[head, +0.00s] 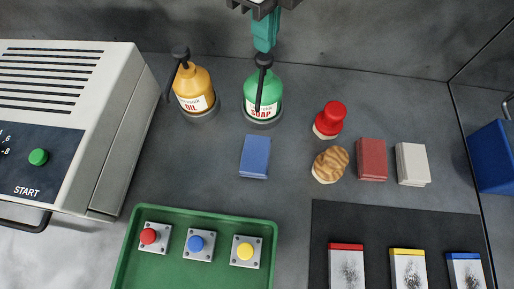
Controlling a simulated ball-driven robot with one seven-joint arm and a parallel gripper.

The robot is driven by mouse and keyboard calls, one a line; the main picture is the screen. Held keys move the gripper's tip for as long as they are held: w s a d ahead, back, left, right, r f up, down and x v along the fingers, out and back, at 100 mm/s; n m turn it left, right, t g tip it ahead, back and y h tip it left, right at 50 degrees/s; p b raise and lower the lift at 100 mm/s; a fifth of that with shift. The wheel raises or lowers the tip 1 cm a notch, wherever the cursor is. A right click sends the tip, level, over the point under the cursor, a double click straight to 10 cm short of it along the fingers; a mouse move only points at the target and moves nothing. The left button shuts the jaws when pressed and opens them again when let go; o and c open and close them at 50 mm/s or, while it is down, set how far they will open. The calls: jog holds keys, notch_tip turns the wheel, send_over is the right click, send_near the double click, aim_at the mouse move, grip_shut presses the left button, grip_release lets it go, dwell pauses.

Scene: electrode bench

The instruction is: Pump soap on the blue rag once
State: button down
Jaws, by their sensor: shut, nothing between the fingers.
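The green soap bottle (263,84) stands upright at the back of the bench, labelled SOAP, with a black pump head and spout pointing down toward the front. The blue rag (255,157) lies folded flat on the bench in front of the bottle, just below its spout. My gripper (264,48) comes down from the top edge with teal fingers shut and empty. The fingertips are right above or touching the soap pump head; I cannot tell if they touch it.
An oil bottle (194,88) with its own pump stands left of the soap. A green tray (136,250) with buttons is in front; a machine (130,120) stands left.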

aim_at(264, 56)
jog(key=shift+f, duration=0.2)
jog(key=shift+f+b, duration=1.05)
jog(key=shift+f, duration=0.3)
jog(key=shift+r, duration=0.15)
jog(key=shift+r+p, duration=0.9)
jog(key=shift+r, duration=0.5)
notch_tip(264, 56, up, 6)
jog(key=p, duration=0.3)
